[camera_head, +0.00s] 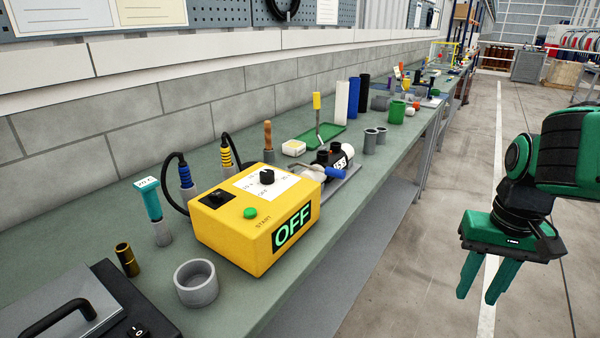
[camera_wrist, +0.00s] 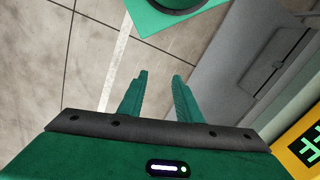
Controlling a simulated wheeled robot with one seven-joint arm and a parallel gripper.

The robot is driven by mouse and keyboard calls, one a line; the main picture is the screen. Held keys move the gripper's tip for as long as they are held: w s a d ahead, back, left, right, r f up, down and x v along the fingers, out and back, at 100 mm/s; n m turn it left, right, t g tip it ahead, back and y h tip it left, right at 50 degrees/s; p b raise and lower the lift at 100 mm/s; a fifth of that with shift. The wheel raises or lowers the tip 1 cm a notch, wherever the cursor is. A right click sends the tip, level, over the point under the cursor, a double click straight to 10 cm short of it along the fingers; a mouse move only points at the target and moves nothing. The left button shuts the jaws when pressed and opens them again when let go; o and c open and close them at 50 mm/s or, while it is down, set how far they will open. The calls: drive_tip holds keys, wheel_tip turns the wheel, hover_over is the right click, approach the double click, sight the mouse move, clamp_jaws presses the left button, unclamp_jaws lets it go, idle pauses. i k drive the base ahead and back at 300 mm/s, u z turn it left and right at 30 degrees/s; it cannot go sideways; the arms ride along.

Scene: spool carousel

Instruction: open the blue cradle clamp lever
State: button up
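The blue clamp lever (camera_head: 335,173) is a small blue handle on the front of a low cradle (camera_head: 345,184) on the bench, just right of the yellow box. Dark round parts with a white label (camera_head: 341,164) sit in the cradle and partly hide it. Whether the clamp is closed is too small to tell. My gripper (camera_head: 478,297) is to the right of the bench, over the aisle floor and well apart from the lever. Its two green fingers point down, apart and empty. The wrist view also shows the open fingers (camera_wrist: 160,78), with no lever in sight.
The yellow box (camera_head: 255,222) reading OFF stands left of the cradle, with a grey cup (camera_head: 196,283) in front. Behind are a green tray (camera_head: 322,136) and a white box (camera_head: 293,148). Grey cylinders (camera_head: 371,138) stand to the right. The aisle floor (camera_head: 420,290) is clear.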

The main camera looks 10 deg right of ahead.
sight(329, 171)
drive_tip(key=u, duration=2.35)
drive_tip(key=k, duration=1)
drive_tip(key=z, duration=1.95)
drive_tip(key=i, duration=1)
